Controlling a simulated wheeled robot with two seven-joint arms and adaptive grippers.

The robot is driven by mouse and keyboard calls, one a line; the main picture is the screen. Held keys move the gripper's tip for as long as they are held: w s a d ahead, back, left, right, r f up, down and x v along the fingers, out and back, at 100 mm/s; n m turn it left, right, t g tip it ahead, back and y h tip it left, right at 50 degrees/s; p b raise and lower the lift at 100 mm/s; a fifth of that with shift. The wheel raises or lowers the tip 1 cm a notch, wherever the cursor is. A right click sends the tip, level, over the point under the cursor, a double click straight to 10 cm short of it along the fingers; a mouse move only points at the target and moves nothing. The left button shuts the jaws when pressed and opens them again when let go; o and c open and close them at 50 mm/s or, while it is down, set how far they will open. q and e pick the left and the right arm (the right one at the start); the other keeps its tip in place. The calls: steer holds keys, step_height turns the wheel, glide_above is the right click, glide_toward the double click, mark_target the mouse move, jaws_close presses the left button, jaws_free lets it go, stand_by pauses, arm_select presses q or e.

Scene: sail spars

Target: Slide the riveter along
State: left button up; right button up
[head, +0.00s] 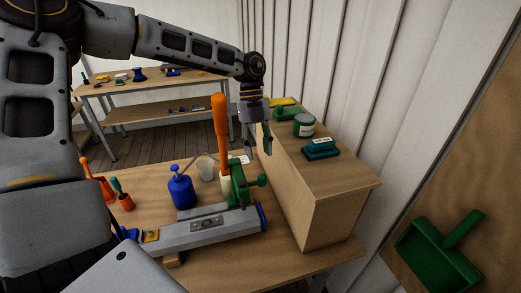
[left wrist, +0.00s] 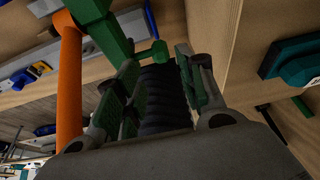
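The riveter has a tall orange handle and a green body (head: 238,188). It sits on a long grey spar (head: 190,232) with a blue end cap on the table. My left gripper (head: 259,149) points down, above and slightly right of the riveter, beside the wooden box; its fingers are apart with nothing seen between them. In the left wrist view the riveter's orange handle (left wrist: 70,90) stands left of the left gripper (left wrist: 158,75), and a green knob shows beyond the fingers. My right gripper is not in view.
A tall wooden box (head: 330,205) stands right of the spar, with a green-labelled tin (head: 304,125) and a teal block (head: 321,149) on top. A blue bottle (head: 181,190) and a pale cup (head: 205,169) stand behind the spar. A green dustpan (head: 438,260) is at right.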

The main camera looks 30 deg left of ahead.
mark_target(261, 174)
arm_select(q)
steer(key=shift+s+d, duration=0.1)
steer(key=shift+d, duration=0.2)
steer(key=shift+f, duration=0.1)
steer(key=shift+b+x, duration=1.75)
steer(key=shift+x, duration=2.05)
steer(key=shift+s+f, duration=0.1)
steer(key=shift+s, duration=0.05)
steer(key=c, duration=0.8)
